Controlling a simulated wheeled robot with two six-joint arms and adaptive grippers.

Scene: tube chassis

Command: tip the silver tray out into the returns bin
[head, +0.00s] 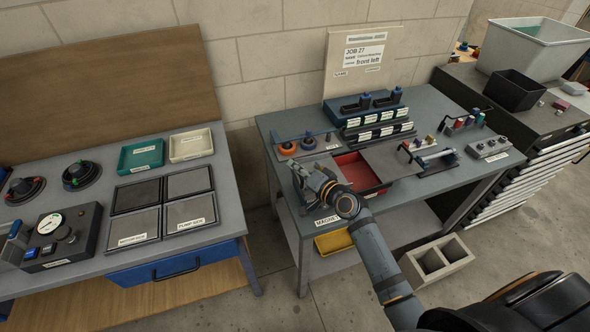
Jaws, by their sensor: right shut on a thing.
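My right gripper (303,176) is over the left front part of the middle bench, its arm reaching in from the lower right. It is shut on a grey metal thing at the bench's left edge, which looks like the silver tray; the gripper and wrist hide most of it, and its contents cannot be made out. A label partly reading "MAGNE" (326,220) is at the bench's front edge beside it. No bin readable as the returns bin shows; a black open bin (514,91) and a larger grey bin (533,44) stand at the right. My left gripper is not in view.
The middle bench (272,124) holds a red tray (357,168), tool racks (374,121) and a sign board (362,55). A yellow bin (333,242) sits under its front edge. A concrete block (436,261) stands on the floor. The left bench (228,205) holds trays and gauges.

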